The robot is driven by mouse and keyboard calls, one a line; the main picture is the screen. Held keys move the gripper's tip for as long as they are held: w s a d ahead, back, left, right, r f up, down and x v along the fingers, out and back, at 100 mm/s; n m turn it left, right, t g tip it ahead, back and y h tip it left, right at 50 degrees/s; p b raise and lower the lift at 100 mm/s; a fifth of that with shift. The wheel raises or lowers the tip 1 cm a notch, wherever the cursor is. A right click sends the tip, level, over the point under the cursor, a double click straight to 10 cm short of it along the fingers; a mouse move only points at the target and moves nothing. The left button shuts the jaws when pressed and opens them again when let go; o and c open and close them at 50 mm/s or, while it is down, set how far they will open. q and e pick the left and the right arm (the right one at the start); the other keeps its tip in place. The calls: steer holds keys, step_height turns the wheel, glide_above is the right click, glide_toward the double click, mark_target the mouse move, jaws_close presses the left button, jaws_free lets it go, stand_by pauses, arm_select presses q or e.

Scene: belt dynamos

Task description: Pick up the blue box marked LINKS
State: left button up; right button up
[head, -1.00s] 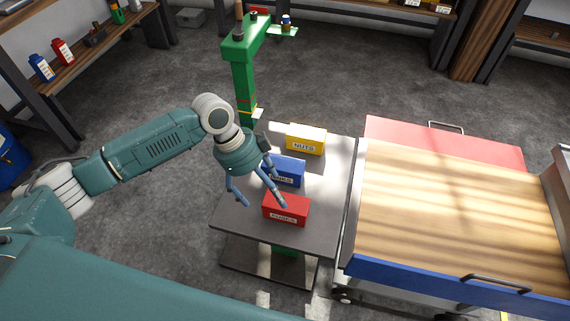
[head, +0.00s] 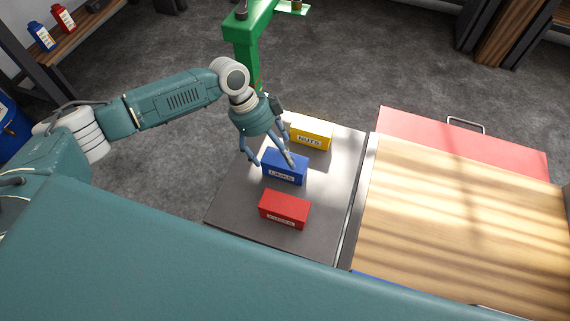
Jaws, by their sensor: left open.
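The blue box marked LINKS (head: 286,169) sits on the grey table (head: 232,208), between a yellow box and a red box. Its label faces me. My left gripper (head: 272,163) is open and empty over the blue box. One finger is to the left of the box and another passes in front of its top. I cannot tell whether the fingers touch it. My right gripper does not show.
The yellow box marked NUTS (head: 311,134) stands behind the blue box. The red box (head: 284,208) stands in front. A green post (head: 247,50) rises behind the table. A wood-topped cart (head: 460,220) stands close on the right.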

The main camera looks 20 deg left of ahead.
mark_target(282, 162)
arm_select(q)
steer(key=x, duration=0.5)
steer(key=shift+f+p, duration=0.1)
steer(key=shift+p, duration=0.3)
steer(key=shift+s+f, duration=0.1)
steer(key=shift+f, duration=0.05)
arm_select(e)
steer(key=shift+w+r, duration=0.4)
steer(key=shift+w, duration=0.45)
arm_select(q)
steer(key=shift+f, duration=0.1)
steer(key=c, duration=1.8)
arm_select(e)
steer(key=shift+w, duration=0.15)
arm_select(q)
steer(key=shift+r, duration=0.2)
